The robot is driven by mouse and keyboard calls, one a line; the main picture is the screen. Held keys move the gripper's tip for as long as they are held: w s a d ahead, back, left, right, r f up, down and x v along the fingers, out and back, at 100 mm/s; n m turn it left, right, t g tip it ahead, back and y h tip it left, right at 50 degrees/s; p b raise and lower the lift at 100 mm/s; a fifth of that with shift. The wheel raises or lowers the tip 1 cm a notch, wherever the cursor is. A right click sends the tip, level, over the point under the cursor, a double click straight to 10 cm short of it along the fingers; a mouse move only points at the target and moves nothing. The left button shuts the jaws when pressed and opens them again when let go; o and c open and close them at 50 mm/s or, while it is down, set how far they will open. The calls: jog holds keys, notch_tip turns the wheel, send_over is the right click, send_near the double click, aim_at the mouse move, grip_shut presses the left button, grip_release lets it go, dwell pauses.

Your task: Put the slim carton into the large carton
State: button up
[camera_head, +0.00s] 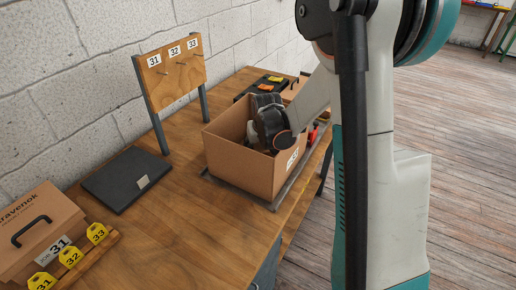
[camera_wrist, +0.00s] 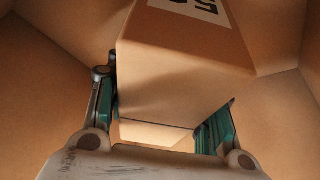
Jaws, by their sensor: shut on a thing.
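The large carton (camera_head: 240,168) is an open-topped brown box with a white label on its front, standing on the workbench. My gripper (camera_head: 270,130) reaches down into its opening, and the carton walls hide the fingers in the head view. In the wrist view my gripper (camera_wrist: 165,118) has its teal-padded fingers on either side of a brown carton, the slim carton (camera_wrist: 180,75), and is shut on it. A white label with black print shows on its upper face. The large carton's inner walls (camera_wrist: 55,60) surround it. I cannot tell whether the slim carton touches the floor of the large one.
A peg board (camera_head: 180,72) marked 31, 32, 33 stands behind left. A dark flat plate (camera_head: 125,178) lies left of the large carton. A handled carton (camera_head: 40,228) and yellow numbered tags (camera_head: 70,256) are at the front left. A dark tray with coloured items is behind.

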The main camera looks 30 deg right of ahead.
jog(key=o, duration=1.5)
jog(key=p+v, duration=0.4)
jog(key=v, duration=0.8)
jog(key=shift+r, duration=0.1)
